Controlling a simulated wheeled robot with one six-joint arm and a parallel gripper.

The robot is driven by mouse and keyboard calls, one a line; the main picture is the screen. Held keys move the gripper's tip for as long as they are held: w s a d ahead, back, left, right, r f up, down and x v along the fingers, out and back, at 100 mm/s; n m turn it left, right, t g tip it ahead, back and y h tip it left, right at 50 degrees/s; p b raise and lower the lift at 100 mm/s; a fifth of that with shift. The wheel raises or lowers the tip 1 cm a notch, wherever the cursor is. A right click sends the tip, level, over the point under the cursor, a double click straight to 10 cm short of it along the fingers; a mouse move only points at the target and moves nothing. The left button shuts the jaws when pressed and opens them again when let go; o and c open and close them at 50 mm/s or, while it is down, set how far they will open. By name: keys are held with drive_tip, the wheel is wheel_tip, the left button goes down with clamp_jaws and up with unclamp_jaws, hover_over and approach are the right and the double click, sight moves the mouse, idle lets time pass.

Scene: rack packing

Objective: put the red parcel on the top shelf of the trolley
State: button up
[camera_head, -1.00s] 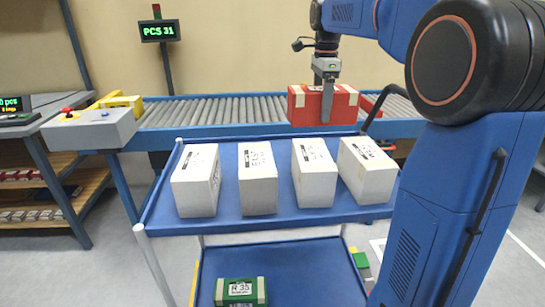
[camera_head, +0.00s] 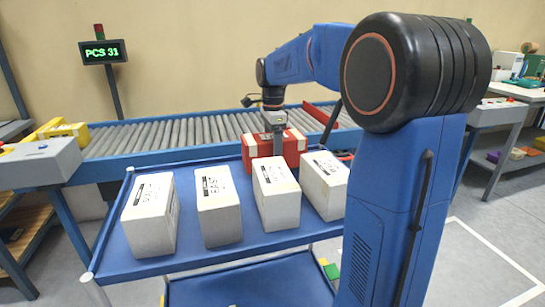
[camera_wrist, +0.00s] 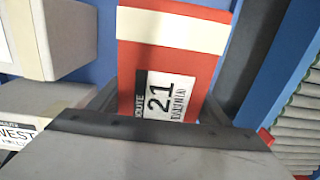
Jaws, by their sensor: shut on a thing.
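The red parcel (camera_head: 290,147) has pale tape bands and shows at the back edge of the trolley's top shelf, behind the white boxes. My gripper (camera_head: 273,143) is shut on it from above. In the wrist view the red parcel (camera_wrist: 175,62) fills the middle, with a label reading 21 between my fingers. The blue top shelf of the trolley (camera_head: 190,252) carries a row of several white boxes (camera_head: 219,207). I cannot tell whether the parcel touches the shelf, as the boxes hide its lower part.
A roller conveyor (camera_head: 170,138) runs behind the trolley, with a red piece (camera_head: 330,115) at its edge. White boxes (camera_wrist: 70,40) stand close beside the parcel in the wrist view. A sign on a post (camera_head: 103,51) stands at the back left.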

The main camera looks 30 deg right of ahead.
drive_tip(key=shift+f, duration=0.8)
drive_tip(key=shift+f, duration=0.15)
drive_tip(key=o, duration=1.5)
drive_tip(key=shift+c, duration=0.2)
wheel_tip(320, 180, up, 12)
drive_tip(key=shift+r, duration=0.15)
